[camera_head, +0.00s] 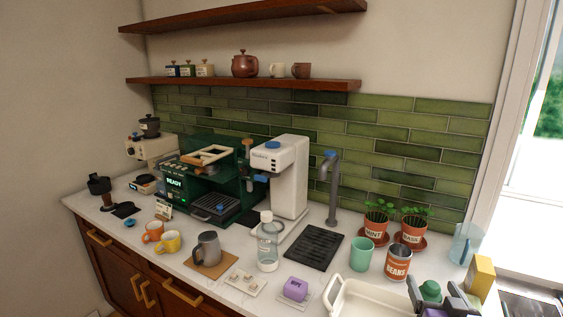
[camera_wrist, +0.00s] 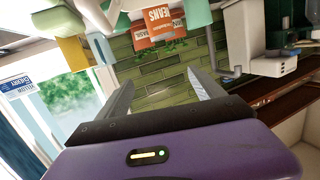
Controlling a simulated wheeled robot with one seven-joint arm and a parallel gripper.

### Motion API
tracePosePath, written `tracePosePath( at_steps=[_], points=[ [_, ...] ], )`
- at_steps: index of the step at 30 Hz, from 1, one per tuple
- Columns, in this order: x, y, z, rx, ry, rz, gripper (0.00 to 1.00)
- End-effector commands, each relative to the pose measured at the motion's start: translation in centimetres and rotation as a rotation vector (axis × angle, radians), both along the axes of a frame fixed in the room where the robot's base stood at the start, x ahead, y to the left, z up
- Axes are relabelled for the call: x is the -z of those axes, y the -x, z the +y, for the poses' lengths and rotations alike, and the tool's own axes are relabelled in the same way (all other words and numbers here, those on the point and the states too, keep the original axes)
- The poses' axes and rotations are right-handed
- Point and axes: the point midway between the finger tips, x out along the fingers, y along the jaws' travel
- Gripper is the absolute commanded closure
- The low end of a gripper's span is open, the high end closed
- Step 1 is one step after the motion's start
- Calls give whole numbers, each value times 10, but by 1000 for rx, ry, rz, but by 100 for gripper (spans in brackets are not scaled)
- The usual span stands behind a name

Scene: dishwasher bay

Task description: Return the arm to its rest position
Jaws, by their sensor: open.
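My gripper (camera_wrist: 160,75) shows in the wrist view with its two grey fingers spread apart. Between them is empty space, with the green tiled wall behind. The wrist picture is upside down. In the head view, dark grey parts (camera_head: 460,303) stand at the lower right by the cream basin, close to a green object (camera_head: 430,291); I cannot tell for sure that these are my gripper.
The orange BEANS can (camera_head: 397,264) also shows in the wrist view (camera_wrist: 165,25). A mint cup (camera_head: 361,254), potted herbs (camera_head: 413,232), a yellow box (camera_head: 481,276) and the cream basin (camera_head: 360,299) crowd the right. A white dispenser (camera_head: 285,175) and green espresso machine (camera_head: 215,185) stand further left.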

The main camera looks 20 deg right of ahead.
Motion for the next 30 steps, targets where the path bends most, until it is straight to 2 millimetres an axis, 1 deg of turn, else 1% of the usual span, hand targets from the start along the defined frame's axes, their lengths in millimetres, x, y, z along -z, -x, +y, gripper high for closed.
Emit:
tracePosePath(
  at_steps=[1,3,5,6,9,11,12,14,15,17,21,23,24,26,30],
  points=[
    [10,11,24,-23,10,-17,22],
    [15,25,50,-49,29,-47,22],
    [18,38,73,-72,44,-70,22],
    [20,48,88,-88,53,-83,22],
    [23,73,122,-129,71,-113,22],
    [24,90,142,-153,80,-126,22],
    [25,102,155,-170,86,-134,22],
    [25,119,172,-196,91,-143,22],
    [25,131,184,-213,95,-146,22],
    [25,149,200,-240,98,-148,22],
    [24,191,233,-309,99,-138,22],
    [24,209,245,-341,97,-125,22],
    [25,221,253,-361,92,-111,22],
    [27,239,263,-395,85,-86,22],
    [40,277,282,-471,56,8,22]
  ],
)
